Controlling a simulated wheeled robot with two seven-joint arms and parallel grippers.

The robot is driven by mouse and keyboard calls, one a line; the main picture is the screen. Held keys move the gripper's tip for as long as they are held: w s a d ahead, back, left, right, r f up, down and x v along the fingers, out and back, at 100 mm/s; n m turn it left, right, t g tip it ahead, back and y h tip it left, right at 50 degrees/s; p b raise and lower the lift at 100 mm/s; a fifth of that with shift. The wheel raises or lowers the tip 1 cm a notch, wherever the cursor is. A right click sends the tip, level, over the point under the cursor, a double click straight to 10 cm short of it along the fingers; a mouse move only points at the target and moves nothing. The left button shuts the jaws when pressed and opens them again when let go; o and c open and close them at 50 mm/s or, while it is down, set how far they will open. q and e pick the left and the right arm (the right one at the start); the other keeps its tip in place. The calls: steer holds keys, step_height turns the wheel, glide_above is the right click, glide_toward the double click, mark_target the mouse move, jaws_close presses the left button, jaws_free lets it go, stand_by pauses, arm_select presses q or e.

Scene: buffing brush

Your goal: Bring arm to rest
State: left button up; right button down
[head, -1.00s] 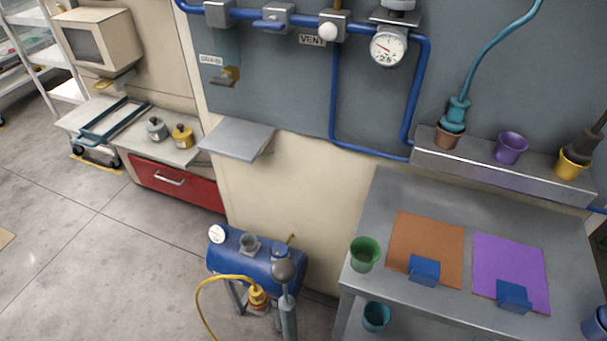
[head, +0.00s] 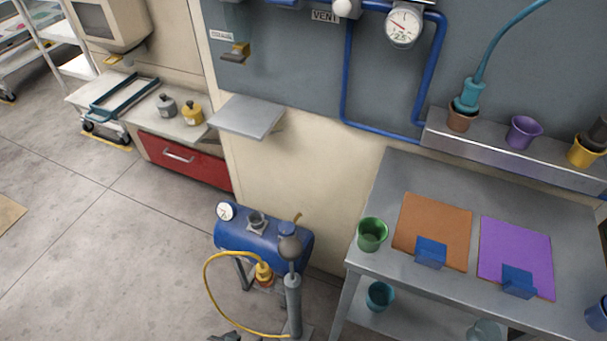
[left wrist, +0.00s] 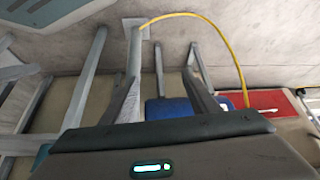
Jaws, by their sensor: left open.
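My left gripper (left wrist: 162,88) shows in the left wrist view with its two grey fingers apart and nothing between them. Beyond the fingers are the blue compressor tank (left wrist: 170,108) and a yellow hose (left wrist: 225,45), with the concrete floor around. In the head view, a small dark piece, perhaps the tip of my left gripper, shows at the bottom edge, left of the pump stand's foot. The rest of my left arm is out of that view. My right gripper is in neither view.
The blue tank (head: 240,232) and the grey pump stand (head: 293,295) stand near the bottom middle. A metal workbench (head: 375,185) with an orange mat (head: 430,215) and a purple mat (head: 510,245) is at the right. A red drawer (head: 180,162) is at the left. The floor (head: 110,250) at lower left is open.

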arm_select(q)
steer(key=s+d+f+t, duration=0.2)
steer(key=s+f, duration=0.2)
steer(key=f, duration=0.9)
steer(key=shift+h, duration=0.4)
